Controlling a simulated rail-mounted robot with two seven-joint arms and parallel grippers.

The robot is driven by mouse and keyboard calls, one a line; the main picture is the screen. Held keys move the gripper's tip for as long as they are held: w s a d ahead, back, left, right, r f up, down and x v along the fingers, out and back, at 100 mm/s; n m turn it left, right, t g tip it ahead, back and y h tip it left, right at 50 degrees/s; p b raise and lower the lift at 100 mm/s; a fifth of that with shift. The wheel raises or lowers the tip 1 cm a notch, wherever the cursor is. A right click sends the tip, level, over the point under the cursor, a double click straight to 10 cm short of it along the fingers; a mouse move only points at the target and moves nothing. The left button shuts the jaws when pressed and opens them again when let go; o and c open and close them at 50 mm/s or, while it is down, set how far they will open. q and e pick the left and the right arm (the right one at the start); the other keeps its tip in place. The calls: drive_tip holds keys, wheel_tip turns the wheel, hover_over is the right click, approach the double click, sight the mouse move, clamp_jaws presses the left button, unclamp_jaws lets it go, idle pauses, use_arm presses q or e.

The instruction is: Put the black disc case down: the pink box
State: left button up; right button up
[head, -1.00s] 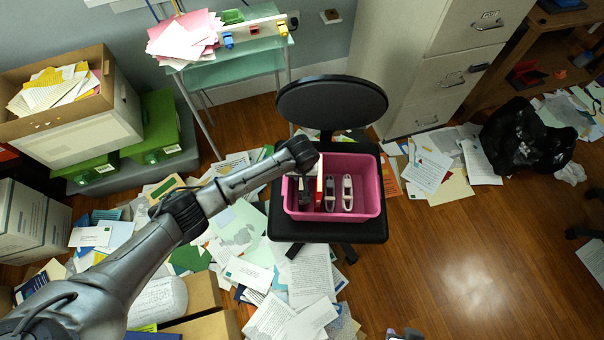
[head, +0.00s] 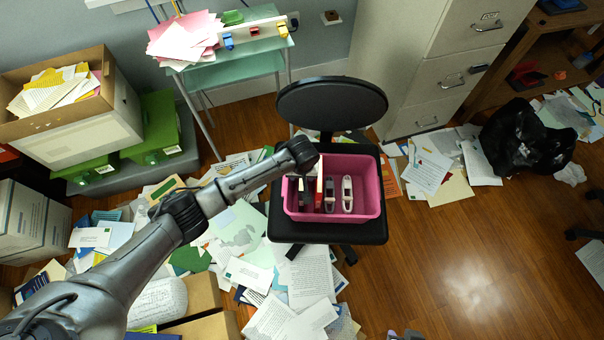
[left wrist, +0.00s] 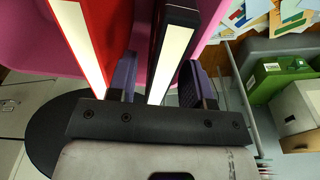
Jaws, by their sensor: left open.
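The pink box (head: 370,183) sits on the black chair seat, and its wall also shows in the left wrist view (left wrist: 142,25). The black disc case (head: 307,196) stands on edge inside, at the box's left end. In the left wrist view the black disc case (left wrist: 178,50) shows its pale edge between the two purple fingers of my left gripper (left wrist: 158,80). The fingers stand apart on either side of it, with a visible gap at the right finger. A purple tip at the bottom edge of the head view looks like my right gripper (head: 402,335), mostly cut off.
A red case (head: 319,186) stands right beside the black one, also in the left wrist view (left wrist: 80,45). A dark stapler (head: 330,194) and a white stapler (head: 347,194) lie to its right. The chair backrest (head: 332,103) rises behind the box. Papers cover the floor.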

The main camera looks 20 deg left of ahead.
use_arm(q)
drive_tip(key=r+p, duration=0.1)
drive_tip(key=r, duration=0.2)
drive_tip(key=r+p, duration=0.1)
drive_tip(key=r, duration=0.2)
drive_tip(key=s+r+p, duration=0.1)
drive_tip(key=r+p, duration=0.1)
drive_tip(key=r, duration=0.2)
drive_tip(key=shift+d, duration=0.15)
drive_tip(key=shift+s+r, duration=0.15)
drive_tip(key=shift+r, duration=0.75)
drive_tip(key=s+d+f+m+h, duration=0.1)
drive_tip(key=s+d+f+m, duration=0.1)
drive_tip(key=s, duration=0.5)
drive_tip(key=s+d+f+m+h, duration=0.1)
drive_tip(key=s+d+f+m, duration=0.1)
drive_tip(key=s, duration=0.6)
drive_tip(key=s+a+r+m+t, duration=0.1)
drive_tip(key=s+a+r, duration=0.1)
drive_tip(key=s+a, duration=0.3)
drive_tip(key=s+a+r+t+y, duration=0.1)
drive_tip(key=s+a, duration=0.4)
drive_tip(key=s, duration=0.7)
drive_tip(key=shift+s+r+m, duration=0.3)
drive_tip(key=shift+r+m, duration=0.1)
drive_tip(key=shift+r, duration=0.05)
drive_tip(key=shift+d, duration=0.1)
